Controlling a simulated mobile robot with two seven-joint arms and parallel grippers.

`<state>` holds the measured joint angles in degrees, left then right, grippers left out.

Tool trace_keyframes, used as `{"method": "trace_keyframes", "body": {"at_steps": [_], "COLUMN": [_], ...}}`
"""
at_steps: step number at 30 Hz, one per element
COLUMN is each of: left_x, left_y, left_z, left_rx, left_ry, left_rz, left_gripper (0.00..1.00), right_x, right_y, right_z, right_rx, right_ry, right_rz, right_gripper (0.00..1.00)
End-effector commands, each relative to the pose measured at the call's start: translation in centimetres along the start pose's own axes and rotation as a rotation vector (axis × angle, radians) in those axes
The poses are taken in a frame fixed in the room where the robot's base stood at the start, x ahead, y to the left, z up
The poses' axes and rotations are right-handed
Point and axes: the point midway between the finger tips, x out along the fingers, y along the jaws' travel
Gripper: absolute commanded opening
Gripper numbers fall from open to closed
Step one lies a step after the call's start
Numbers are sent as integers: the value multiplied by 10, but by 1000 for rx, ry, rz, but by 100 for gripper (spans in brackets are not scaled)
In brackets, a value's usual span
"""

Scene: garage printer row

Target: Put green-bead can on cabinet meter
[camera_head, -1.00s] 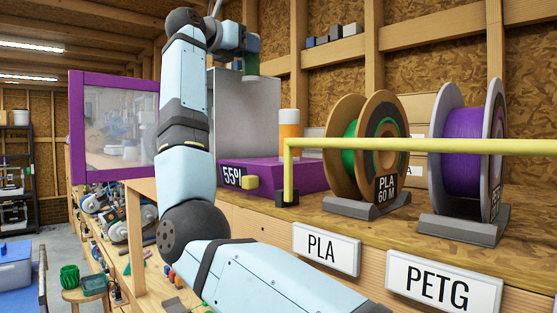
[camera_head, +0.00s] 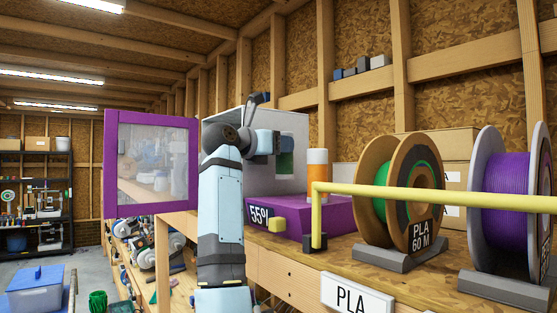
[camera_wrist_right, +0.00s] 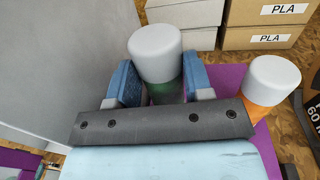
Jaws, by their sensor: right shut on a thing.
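The green-bead can, with a pale lid (camera_wrist_right: 155,50) and green body (camera_head: 285,165), is in my right gripper (camera_wrist_right: 158,82). The right fingers sit on both sides of it in the wrist view. In the head view my right gripper (camera_head: 272,143) holds it in front of the grey cabinet (camera_head: 262,180), above the purple base. Its underside is hidden in the wrist view. The cabinet meter (camera_head: 261,216) reads 55% on the front of that base (camera_head: 310,218). My left gripper is not in view.
An orange can with a white lid (camera_head: 317,172) stands right of the held can. A yellow bar (camera_head: 430,197) crosses in front. Spools labelled PLA (camera_head: 378,195) and PETG-side purple (camera_head: 510,190) stand farther right. The purple-framed door (camera_head: 155,163) is open on the left.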

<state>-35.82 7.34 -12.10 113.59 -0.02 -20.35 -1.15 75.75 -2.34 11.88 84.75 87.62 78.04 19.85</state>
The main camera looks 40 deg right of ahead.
Motion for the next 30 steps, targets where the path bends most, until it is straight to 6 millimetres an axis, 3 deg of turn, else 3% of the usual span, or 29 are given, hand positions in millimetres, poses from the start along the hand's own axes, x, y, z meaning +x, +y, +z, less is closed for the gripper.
{"method": "trace_keyframes", "body": {"at_steps": [10, 24, 25, 27, 30], "left_x": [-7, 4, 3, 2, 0], "left_y": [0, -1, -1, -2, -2], "left_z": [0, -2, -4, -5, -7], "left_rx": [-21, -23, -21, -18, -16], "left_ry": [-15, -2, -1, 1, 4], "left_rz": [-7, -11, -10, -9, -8], "left_gripper": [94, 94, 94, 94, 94], "right_x": [0, 0, 0, 0, 0], "right_y": [0, 0, 0, 0, 0], "right_z": [-38, -48, -47, -46, -46], "right_rx": [-1, 1, 1, 1, 1], "right_ry": [-2, -1, -1, -1, -1], "right_rz": [0, 1, 0, 0, 0], "right_gripper": [14, 14, 53, 70, 72]}}
